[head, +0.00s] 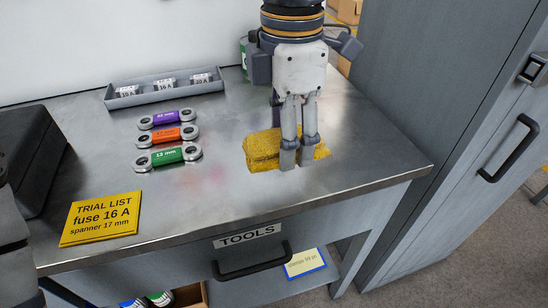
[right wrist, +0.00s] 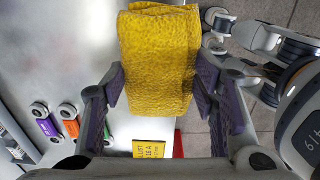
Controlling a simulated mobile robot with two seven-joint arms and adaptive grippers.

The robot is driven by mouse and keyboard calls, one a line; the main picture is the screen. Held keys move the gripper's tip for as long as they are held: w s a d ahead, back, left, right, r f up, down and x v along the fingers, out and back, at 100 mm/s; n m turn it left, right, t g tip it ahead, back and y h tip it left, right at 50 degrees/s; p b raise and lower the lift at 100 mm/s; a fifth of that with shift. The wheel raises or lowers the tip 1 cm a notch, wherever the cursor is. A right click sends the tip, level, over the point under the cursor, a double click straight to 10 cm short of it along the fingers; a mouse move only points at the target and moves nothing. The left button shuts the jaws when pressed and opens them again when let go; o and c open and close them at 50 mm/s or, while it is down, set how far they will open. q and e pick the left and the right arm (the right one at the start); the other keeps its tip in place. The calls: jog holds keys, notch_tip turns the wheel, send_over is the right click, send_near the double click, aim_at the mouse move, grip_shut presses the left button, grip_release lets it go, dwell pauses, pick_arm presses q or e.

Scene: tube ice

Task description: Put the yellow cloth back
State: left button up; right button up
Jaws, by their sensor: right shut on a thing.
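The yellow cloth (head: 262,152) is a folded, textured bundle at the right part of the metal bench top. It shows on both sides of the fingers of my right gripper (head: 298,160), which point down onto it. My right gripper is shut on the cloth. In the right wrist view the cloth (right wrist: 160,60) sits between the two purple-padded fingers (right wrist: 160,98). I cannot tell whether its underside touches the bench. The part behind the fingers is hidden. My left gripper is not in view.
Purple, orange (head: 167,135) and green (head: 167,157) spanners lie left of the cloth. A grey fuse tray (head: 165,90) stands behind them. A yellow trial list card (head: 100,218) lies front left. A tall grey cabinet (head: 440,110) stands right. Bench (head: 250,195) front is clear.

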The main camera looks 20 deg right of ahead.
jog(key=w+f, duration=0.1)
jog(key=f, duration=0.1)
jog(key=w+f, duration=0.3)
jog(key=shift+w+f, duration=0.1)
jog(key=shift+f, duration=0.25)
jog(key=f, duration=0.3)
jog(key=shift+w+f+b, duration=0.15)
jog(key=shift+w+b, duration=0.05)
jog(key=shift+b, duration=0.15)
jog(key=o, duration=1.1)
notch_tip(320, 180, up, 12)
jog(key=shift+r, duration=0.1)
